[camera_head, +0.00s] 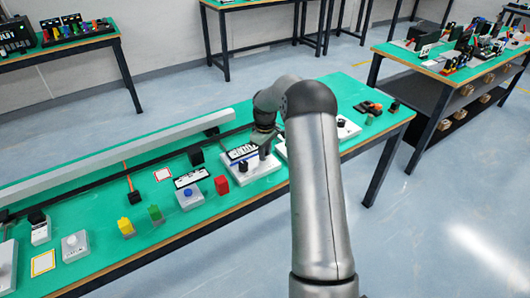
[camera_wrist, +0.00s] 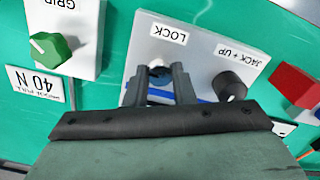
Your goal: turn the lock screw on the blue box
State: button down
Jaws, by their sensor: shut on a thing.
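In the wrist view a light grey box (camera_wrist: 205,52) with a blue stripe carries upside-down labels LOCK and JACK + UP. The lock screw (camera_wrist: 158,73), a small bluish piece below the LOCK label, sits between the fingers of my gripper (camera_wrist: 161,69). My gripper is shut on it, and the fingers hide most of it. A black knob (camera_wrist: 230,86) stands to the right on the same box. In the head view the box (camera_head: 236,172) is on the green table, with my gripper (camera_head: 265,153) over its far right part.
A grip box (camera_wrist: 75,62) with a green knob (camera_wrist: 49,48) is left in the wrist view. A red block (camera_wrist: 294,84) is at the right. In the head view a blue button (camera_head: 187,192) and a long grey rail (camera_head: 120,155) share the green table (camera_head: 110,190).

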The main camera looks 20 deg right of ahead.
jog(key=shift+n, duration=0.6)
jog(key=c, duration=1.2)
grip_release()
jog(key=shift+r, duration=0.1)
notch_tip(320, 180, up, 17)
jog(key=shift+r, duration=0.15)
